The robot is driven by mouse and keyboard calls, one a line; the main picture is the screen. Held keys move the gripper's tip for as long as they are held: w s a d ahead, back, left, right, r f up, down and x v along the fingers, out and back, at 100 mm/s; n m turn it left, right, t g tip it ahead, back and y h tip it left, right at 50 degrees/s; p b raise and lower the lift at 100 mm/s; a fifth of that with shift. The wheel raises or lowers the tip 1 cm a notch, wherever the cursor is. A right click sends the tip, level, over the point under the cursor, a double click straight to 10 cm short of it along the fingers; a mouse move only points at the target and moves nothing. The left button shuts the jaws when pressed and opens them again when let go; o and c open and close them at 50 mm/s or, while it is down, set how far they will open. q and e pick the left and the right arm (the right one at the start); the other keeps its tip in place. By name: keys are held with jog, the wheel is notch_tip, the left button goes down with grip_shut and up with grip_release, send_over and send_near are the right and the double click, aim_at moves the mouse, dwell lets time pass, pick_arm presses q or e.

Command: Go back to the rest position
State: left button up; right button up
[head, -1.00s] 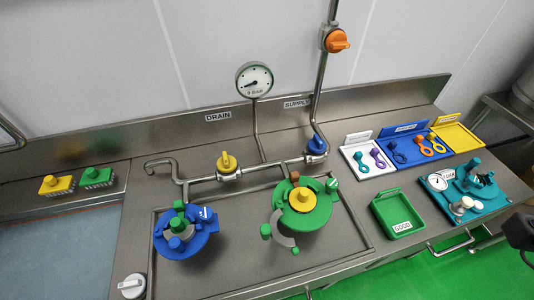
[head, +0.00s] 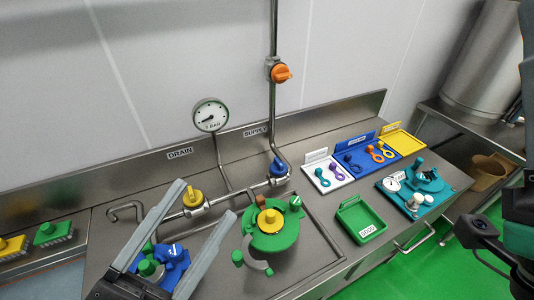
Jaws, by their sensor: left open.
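My left gripper (head: 203,205) comes in from the lower left of the head view. Its two long grey fingers are spread wide, with nothing held between them. From this view the fingers frame the blue fixture (head: 175,258) and partly cover it; I cannot tell how far above it they are. The green round fixture (head: 272,235) with a yellow knob stands to the right of the fingers. At the right edge a dark arm part of mine (head: 490,235) shows, but no right gripper fingers can be made out.
Pipes carry a yellow valve (head: 193,197), a blue valve (head: 278,168) and an orange valve (head: 280,73). A green tray (head: 361,219), a white tray (head: 323,176), a blue tray (head: 365,157), a yellow tray (head: 402,143) and a teal test stand (head: 425,181) occupy the right counter. Brushes (head: 53,233) sit left.

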pick_arm(q)
jog(key=a+r+n+t+y, duration=0.45)
jog(key=r+n+y, duration=0.25)
jog(key=r, duration=0.2)
jog(key=a+r+n+t+y, duration=0.4)
jog(key=a+r+n+y, duration=0.2)
jog(key=r+n, duration=0.15)
notch_tip(320, 180, up, 39)
jog(key=p, duration=3.8)
notch_tip(320, 180, down, 29)
jog(key=b, duration=2.8)
jog(key=shift+w+d+b, duration=0.2)
jog(key=shift+w+b, duration=0.15)
jog(key=shift+w, duration=0.05)
jog(key=shift+f, duration=0.1)
